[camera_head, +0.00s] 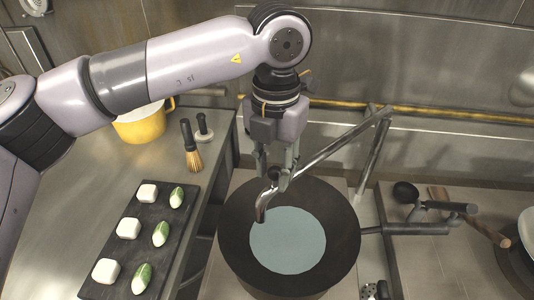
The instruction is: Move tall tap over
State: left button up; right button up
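The tall tap (335,143) is a grey metal pipe. It rises at the back right and its long spout slopes down to the left, ending in a bent tip over a wide black pot (234,232) with grey-blue liquid (288,243). My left gripper (273,180) points down at the lower end of the spout, above the pot's back rim. Its fingers are apart, one on each side of a dark round knob near the spout's bend. I cannot tell whether they touch the spout. My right gripper is out of view.
On the left counter, a dark board (122,263) holds several white and green pieces. A ladle (432,204) and a wooden-handled pan (518,250) are at the right. A metal wall closes the back.

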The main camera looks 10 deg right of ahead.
pick_arm(q)
jog(key=shift+w+a+r, duration=0.1)
jog(key=shift+w+a, duration=0.05)
jog(key=shift+c, duration=1.3)
jog(key=shift+s+d+r, duration=0.1)
jog(key=shift+s+d, duration=0.15)
jog(key=shift+c, duration=1)
jog(key=shift+d, duration=0.1)
jog(key=shift+s+d, duration=0.1)
jog(key=shift+s, duration=0.1)
jog(key=s+d+b, duration=0.2)
jog(key=s+d, duration=0.6)
jog(key=s, duration=0.1)
jog(key=shift+b, duration=0.35)
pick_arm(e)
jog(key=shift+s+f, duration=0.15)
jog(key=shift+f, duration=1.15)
pick_arm(q)
jog(key=shift+s+a, duration=0.1)
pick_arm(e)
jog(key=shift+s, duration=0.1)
